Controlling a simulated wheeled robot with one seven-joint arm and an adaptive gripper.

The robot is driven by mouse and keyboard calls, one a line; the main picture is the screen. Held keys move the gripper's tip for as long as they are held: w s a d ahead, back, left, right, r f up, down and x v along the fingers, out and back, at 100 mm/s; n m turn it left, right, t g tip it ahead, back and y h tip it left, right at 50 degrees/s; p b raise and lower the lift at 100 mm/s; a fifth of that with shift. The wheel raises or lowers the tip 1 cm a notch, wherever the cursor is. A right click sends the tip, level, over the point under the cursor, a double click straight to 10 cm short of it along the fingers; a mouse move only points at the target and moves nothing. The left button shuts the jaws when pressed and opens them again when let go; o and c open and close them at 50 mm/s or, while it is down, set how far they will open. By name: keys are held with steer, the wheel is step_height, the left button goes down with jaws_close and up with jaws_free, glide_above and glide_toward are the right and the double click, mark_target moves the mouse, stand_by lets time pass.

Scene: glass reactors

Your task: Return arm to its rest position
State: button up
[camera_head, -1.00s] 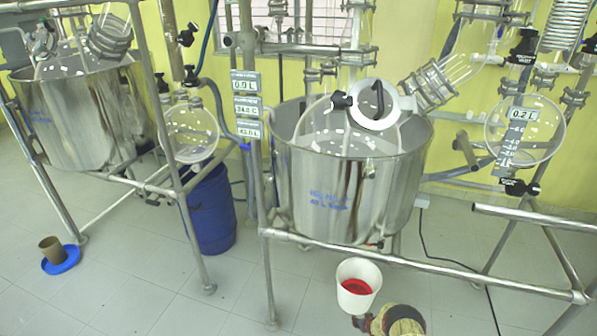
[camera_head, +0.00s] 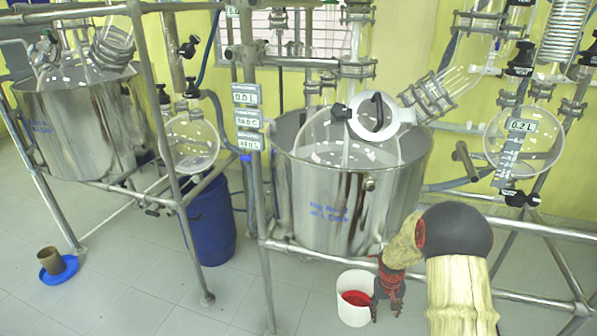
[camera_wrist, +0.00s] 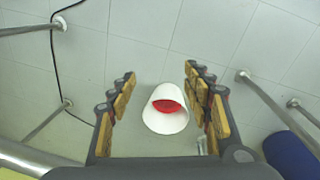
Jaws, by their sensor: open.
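A white bucket (camera_head: 352,316) with red contents shows below the front rail of the middle reactor. My gripper (camera_head: 388,292) is beside it at its right in the head view, partly overlapping its edge. In the wrist view, the bucket (camera_wrist: 165,121) shows in the gap between the two spread fingers of my gripper (camera_wrist: 158,82), with clear space on both sides. The gripper is open and holds nothing. How far the bucket lies beyond the fingertips is hard to tell.
A steel reactor vessel (camera_head: 345,205) with glassware stands in a pipe frame just behind my arm. The front rail (camera_head: 530,302) runs close by. A blue barrel (camera_head: 211,222) and a blue dish (camera_head: 58,270) with a brown cup are at left. A black cable (camera_wrist: 55,60) lies on the floor.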

steer(key=s+a+r+t, duration=0.1)
steer(key=s+a+r, duration=0.2)
steer(key=s+r, duration=0.8)
steer(key=s+a+r+t, duration=0.2)
steer(key=s+a+r, duration=0.2)
steer(key=s+r, duration=0.6)
steer(key=s+a+r+t+y, duration=0.1)
steer(key=s+a+r, duration=0.3)
steer(key=s+r, duration=0.7)
step_height(320, 180, up, 9)
steer(key=shift+s+t+p, duration=0.3)
steer(key=shift+s+t, duration=0.05)
steer(key=shift+t, duration=0.35)
steer(key=shift+c, duration=0.4)
